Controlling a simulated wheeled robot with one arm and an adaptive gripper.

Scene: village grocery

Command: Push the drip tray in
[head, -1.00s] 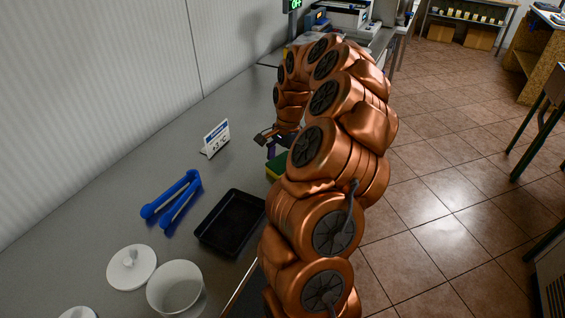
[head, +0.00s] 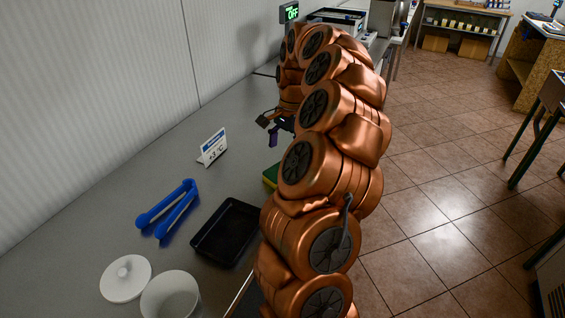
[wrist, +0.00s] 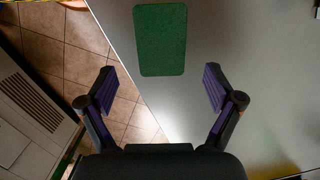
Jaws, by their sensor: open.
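A shallow black rectangular tray (head: 226,232) lies on the grey counter in the head view, near its front edge. I cannot tell whether it is the drip tray; no other drip tray shows clearly. My gripper (head: 270,128) is beyond it, above the counter, partly hidden by my arm. In the wrist view my gripper (wrist: 158,88) is open, its two dark fingers with purple pads wide apart and nothing between them. A green pad (wrist: 162,40) lies flat on the counter ahead of the fingers. It looks like the green and yellow sponge (head: 270,176) of the head view.
Blue tongs (head: 167,208), a price sign (head: 212,147), a white lid (head: 125,278) and a white tub (head: 170,297) stand on the counter (head: 115,215). A wall runs behind. Machines and a green display (head: 289,12) are at the far end. Tiled floor (head: 440,215) is open at right.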

